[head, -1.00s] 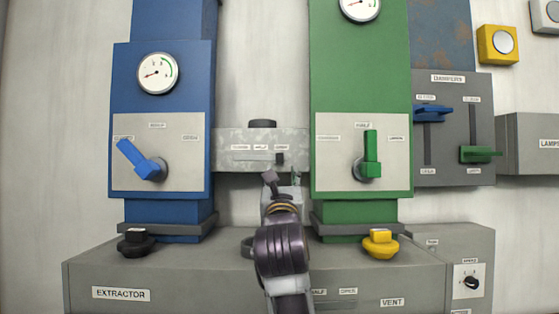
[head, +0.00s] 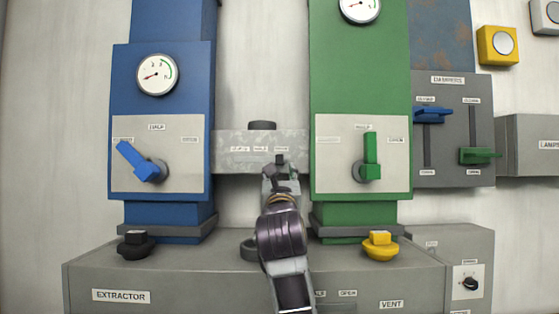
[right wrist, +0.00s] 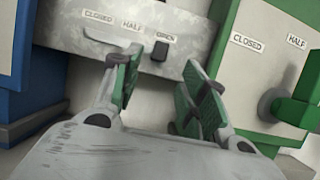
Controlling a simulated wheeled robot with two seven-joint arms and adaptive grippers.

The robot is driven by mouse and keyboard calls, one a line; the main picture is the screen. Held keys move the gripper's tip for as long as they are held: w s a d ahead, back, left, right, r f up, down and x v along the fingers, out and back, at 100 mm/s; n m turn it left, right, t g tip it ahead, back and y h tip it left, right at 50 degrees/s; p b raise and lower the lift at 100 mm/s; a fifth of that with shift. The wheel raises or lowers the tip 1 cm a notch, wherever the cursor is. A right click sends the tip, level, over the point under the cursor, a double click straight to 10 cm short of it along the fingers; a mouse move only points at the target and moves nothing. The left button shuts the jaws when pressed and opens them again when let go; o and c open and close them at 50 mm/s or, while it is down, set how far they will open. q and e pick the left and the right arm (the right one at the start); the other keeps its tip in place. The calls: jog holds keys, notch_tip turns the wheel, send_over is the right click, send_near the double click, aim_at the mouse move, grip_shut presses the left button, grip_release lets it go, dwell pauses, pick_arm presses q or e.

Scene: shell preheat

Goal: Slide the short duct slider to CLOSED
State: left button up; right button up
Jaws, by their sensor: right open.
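The short duct slider is a small dark knob (right wrist: 160,50) in a slot on a grey mottled duct plate (head: 232,155) between the blue and green columns. In the right wrist view the knob stands at the slot's right end, under the OPEN label; CLOSED (right wrist: 95,15) is at the left end, with HALF between. My right gripper (head: 281,171) is open, with green-padded fingers. In the right wrist view the gripper (right wrist: 163,65) points at the plate, with the knob ahead between its fingertips. Contact is not visible. My left gripper is out of view.
A blue lever (head: 140,160) on the left column and a green lever (head: 370,158) on the right column flank the plate. Black (head: 135,245) and yellow (head: 380,246) knobs sit on the extractor box below. A damper panel (head: 452,140) is at the right.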

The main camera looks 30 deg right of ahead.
aim_at(279, 160)
jog(key=p+x, duration=0.2)
jog(key=x, duration=0.7)
jog(key=shift+w+d+r, duration=0.3)
jog(key=shift+w+d, duration=0.05)
jog(key=shift+w, duration=0.1)
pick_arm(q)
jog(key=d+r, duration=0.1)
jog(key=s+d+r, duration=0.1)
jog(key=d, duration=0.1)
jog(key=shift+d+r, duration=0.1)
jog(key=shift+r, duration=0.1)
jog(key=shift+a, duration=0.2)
pick_arm(e)
grip_shut()
jog(key=shift+w, duration=0.1)
